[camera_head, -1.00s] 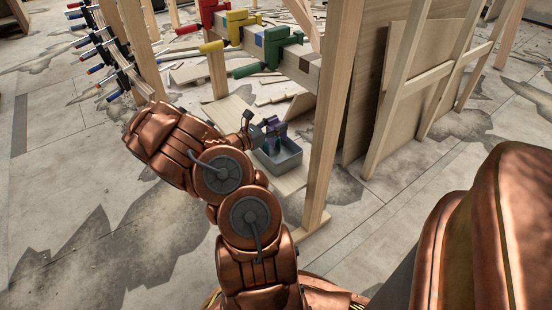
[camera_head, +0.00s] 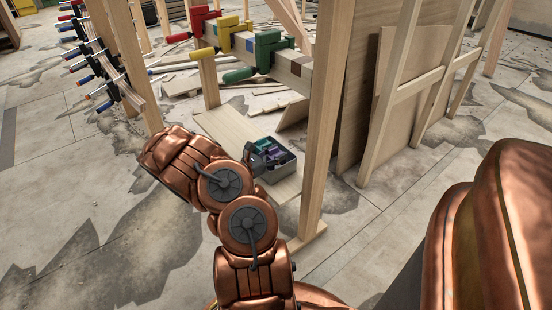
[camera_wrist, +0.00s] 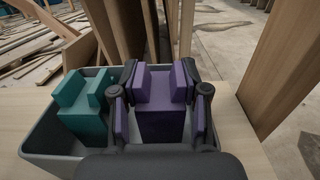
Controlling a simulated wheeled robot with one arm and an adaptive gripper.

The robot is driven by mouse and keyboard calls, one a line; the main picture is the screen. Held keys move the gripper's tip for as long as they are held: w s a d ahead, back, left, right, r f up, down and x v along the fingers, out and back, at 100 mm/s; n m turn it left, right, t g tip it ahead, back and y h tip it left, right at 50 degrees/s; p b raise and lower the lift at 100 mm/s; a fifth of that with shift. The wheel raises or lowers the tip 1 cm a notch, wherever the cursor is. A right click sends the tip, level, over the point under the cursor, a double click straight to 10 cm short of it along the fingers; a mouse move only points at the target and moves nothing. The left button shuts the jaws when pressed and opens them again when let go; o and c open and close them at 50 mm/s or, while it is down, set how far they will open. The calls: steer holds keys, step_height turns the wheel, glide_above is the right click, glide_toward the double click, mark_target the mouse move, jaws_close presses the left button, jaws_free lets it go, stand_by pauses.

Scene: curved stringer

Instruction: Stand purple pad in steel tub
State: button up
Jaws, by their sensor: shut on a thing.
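The purple pad (camera_wrist: 160,118) is a notched block between the fingers of my gripper (camera_wrist: 160,100) in the wrist view. The gripper is shut on it. The pad is upright, over or inside the right part of the grey steel tub (camera_wrist: 38,148); its lower end is hidden, so I cannot tell whether it touches the bottom. A teal notched block (camera_wrist: 80,112) stands in the left part of the tub, apart from the purple pad. In the head view the tub (camera_head: 284,170) sits on a wooden board, with my gripper (camera_head: 266,156) at it.
A wooden post (camera_head: 328,110) rises close to the right of the tub. A beam with red, yellow and green clamps (camera_head: 270,52) runs behind it. Plywood panels (camera_head: 385,90) lean at the right. The board (camera_head: 228,124) is bare to the left of the tub.

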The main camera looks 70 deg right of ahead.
steer(key=shift+f, duration=0.3)
steer(key=shift+f, duration=0.15)
steer(key=o, duration=1.1)
steer(key=shift+o, duration=0.2)
